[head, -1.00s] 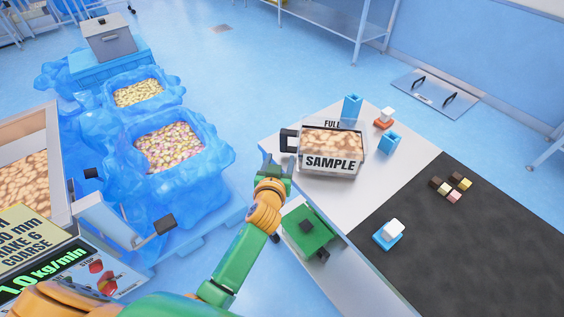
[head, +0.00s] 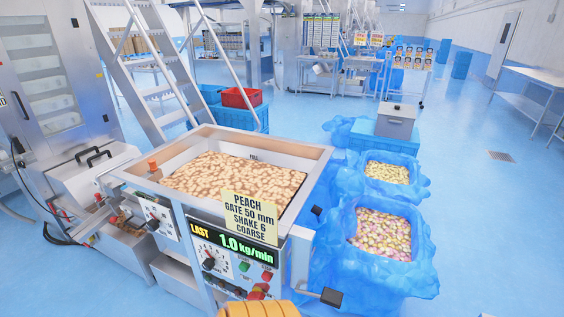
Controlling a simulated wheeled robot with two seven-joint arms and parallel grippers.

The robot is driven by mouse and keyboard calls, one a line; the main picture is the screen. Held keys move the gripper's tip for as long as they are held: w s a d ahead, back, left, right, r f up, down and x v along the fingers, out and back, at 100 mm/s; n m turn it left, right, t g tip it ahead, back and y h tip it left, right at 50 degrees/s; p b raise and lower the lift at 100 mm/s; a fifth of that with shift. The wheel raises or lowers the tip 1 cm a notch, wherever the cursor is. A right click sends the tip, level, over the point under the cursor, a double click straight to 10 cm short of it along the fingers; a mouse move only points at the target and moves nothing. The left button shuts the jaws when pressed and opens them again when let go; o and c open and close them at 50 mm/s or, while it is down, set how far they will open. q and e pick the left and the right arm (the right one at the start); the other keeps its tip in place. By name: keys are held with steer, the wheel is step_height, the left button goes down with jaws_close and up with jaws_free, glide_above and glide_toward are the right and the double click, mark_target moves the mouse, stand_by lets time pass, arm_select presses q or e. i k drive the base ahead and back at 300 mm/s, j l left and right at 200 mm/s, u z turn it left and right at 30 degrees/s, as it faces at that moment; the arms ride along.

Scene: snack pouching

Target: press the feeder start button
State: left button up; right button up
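The feeder (head: 318,170) is a metal hopper with a wide rim, filled with light-brown pieces. Its front control panel (head: 225,262) carries a green button (head: 244,267), a red button (head: 267,275) and a larger red control (head: 258,291) below them. The small labels beside the buttons are hard to read. A green display (head: 233,244) reads LAST 1.0 kg/min. An orange ridged part of my own arm shows at the bottom edge, just below the panel. Neither gripper is in view.
A yellow sign (head: 250,215) reading PEACH, GATE 50 mm, SHAKE 6, COARSE covers part of the hopper front. A black-tipped bracket (head: 331,297) juts out right of the panel. Blue-lined bins (head: 385,275) stand to the right. A dark knob (head: 209,264) sits left of the buttons.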

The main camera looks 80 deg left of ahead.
mark_target(242, 267)
steer(key=u, duration=2.85)
